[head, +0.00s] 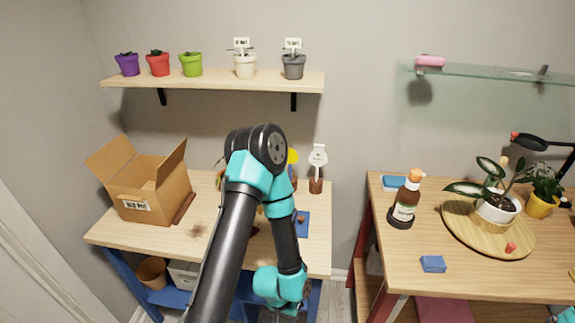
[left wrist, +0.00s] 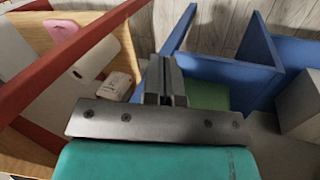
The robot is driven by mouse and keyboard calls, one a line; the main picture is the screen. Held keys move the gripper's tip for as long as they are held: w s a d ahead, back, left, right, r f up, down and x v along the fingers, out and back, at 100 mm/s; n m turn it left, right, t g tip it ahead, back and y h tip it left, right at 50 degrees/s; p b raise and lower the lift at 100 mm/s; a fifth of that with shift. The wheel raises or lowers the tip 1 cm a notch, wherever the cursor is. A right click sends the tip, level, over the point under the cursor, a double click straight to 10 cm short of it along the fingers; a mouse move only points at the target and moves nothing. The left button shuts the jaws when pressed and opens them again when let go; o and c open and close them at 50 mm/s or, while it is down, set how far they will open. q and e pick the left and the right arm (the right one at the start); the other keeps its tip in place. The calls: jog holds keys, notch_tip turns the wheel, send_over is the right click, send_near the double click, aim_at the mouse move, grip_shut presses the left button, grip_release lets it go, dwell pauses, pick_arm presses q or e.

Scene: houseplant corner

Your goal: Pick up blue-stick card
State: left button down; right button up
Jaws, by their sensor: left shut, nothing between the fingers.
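I cannot make out a card with a blue stick in either view; my left arm covers the middle of the left table. A white card (head: 318,156) on a pale stick stands upright in a small brown pot (head: 316,186) at that table's right side. A yellow shape (head: 292,157) shows just behind my arm. My left gripper is low in front of the left table in the head view, its fingertips hidden there. In the left wrist view the gripper (left wrist: 166,66) is shut and empty. My right gripper is out of view.
An open cardboard box (head: 150,185) stands on the left table (head: 110,228). A blue mat (head: 303,224) lies beside my arm. Several pots stand on the wall shelf (head: 215,80). The right table (head: 380,250) holds a brown bottle (head: 404,204) and a round tray (head: 460,228) with a plant.

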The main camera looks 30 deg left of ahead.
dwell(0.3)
pick_arm(q)
jog(key=c, duration=1.1)
grip_release()
